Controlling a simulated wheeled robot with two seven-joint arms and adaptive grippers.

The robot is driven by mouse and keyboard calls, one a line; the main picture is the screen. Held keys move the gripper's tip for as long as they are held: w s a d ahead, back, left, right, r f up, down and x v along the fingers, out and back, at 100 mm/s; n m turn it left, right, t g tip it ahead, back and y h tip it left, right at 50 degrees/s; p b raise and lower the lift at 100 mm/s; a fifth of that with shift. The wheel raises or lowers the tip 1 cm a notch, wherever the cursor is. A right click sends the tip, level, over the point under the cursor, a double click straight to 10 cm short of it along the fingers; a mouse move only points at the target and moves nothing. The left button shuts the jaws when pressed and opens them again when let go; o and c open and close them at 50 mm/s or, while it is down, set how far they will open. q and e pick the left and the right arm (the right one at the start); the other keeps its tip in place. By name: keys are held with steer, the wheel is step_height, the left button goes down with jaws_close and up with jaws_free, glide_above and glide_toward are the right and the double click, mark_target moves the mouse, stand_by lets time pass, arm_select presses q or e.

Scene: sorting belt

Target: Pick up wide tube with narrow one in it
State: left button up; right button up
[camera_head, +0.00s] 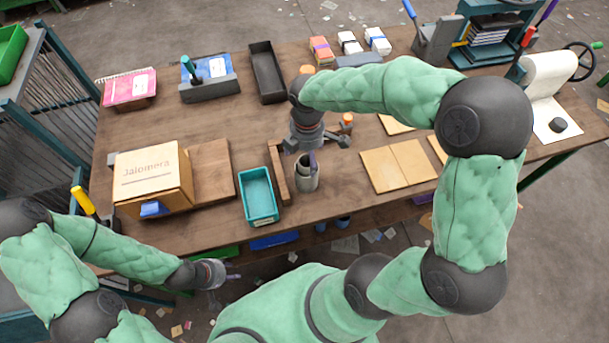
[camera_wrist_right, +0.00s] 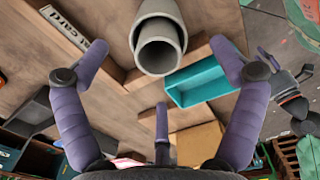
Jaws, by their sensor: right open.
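A wide grey tube with a narrower grey tube in it (camera_head: 307,176) stands on the wooden table near its front edge, beside a low wooden rail. In the right wrist view the narrow tube (camera_wrist_right: 159,50) sits inside the wide tube (camera_wrist_right: 146,14), its end sticking out toward the camera. My right gripper (camera_head: 314,150) is above and just behind the tubes in the head view. Its purple fingers (camera_wrist_right: 163,75) are spread apart around the tubes and hold nothing. My left gripper (camera_head: 222,275) hangs low off the table's front edge; its finger opening is unclear.
A teal tray (camera_head: 246,198) stands left of the tubes, and a wooden rail (camera_head: 277,170) runs between them. A cardboard box (camera_head: 150,175) is farther left. Flat tan boards (camera_head: 382,168) lie to the right. A dark long tray (camera_head: 267,70) is at the back.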

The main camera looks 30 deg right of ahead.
steer(key=b, duration=0.2)
glide_above(303, 184)
steer(key=w+d, duration=0.2)
steer(key=f, duration=0.5)
steer(key=shift+d, duration=0.2)
step_height(303, 184, down, 5)
steer(key=shift+w+f+b, duration=0.1)
steer(key=shift+w+b, duration=0.05)
steer(key=shift+b, duration=0.75)
steer(key=c, duration=1.2)
